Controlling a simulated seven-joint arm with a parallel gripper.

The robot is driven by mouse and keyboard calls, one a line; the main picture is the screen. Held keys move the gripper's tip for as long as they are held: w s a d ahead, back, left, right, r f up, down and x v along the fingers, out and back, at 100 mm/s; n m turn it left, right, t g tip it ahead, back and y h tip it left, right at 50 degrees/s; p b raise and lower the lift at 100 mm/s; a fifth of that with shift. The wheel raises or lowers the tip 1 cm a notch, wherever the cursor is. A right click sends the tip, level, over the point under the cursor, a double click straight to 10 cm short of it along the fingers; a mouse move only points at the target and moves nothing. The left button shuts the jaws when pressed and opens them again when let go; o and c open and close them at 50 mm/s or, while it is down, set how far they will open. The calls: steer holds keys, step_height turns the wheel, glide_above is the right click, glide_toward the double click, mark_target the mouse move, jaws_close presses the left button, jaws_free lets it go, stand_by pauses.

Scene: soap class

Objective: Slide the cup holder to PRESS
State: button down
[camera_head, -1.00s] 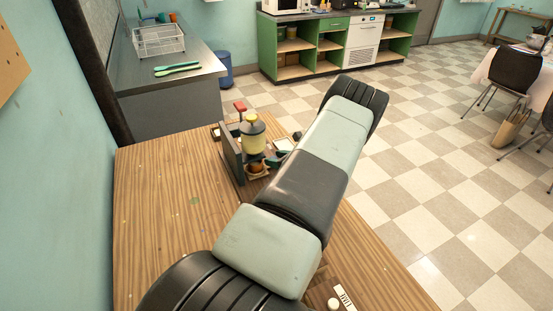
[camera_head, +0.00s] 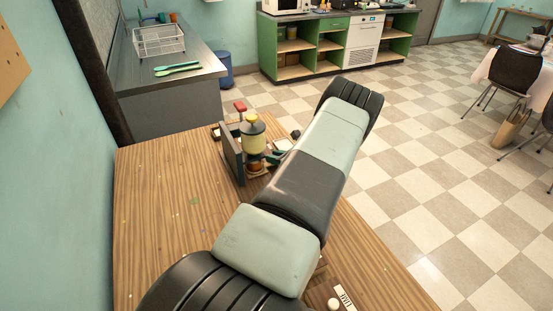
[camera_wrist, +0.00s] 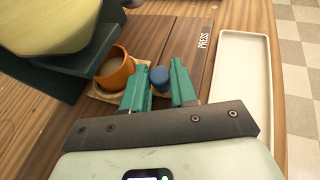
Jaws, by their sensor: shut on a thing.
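The cup holder (camera_wrist: 103,94) is a small wooden base with an orange cup (camera_wrist: 117,74) standing upright on it. In the wrist view a blue knob (camera_wrist: 160,77) sits beside the cup. My gripper (camera_wrist: 159,66) has its teal fingers on either side of the knob and is shut on it. The PRESS label (camera_wrist: 204,41) is on the wooden board, right of the gripper. In the head view the cup (camera_head: 254,166) shows low under the yellow dispenser (camera_head: 253,138); my arm partly hides the gripper and holder.
A long white tray (camera_wrist: 245,70) lies right of the PRESS label. The dispenser's dark upright panel (camera_head: 233,155) stands left of the cup. The wooden table (camera_head: 165,210) is clear on its left. A white button and a small label (camera_head: 344,298) are near the front edge.

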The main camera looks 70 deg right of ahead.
steer(key=w+d, duration=0.7)
steer(key=shift+w+d, duration=0.25)
steer(key=shift+d, duration=0.05)
steer(key=c, duration=0.9)
jaws_free()
steer(key=shift+c, duration=0.2)
steer(key=shift+s+a, duration=0.1)
steer(key=v, duration=1)
steer(key=shift+s+a+r, duration=0.2)
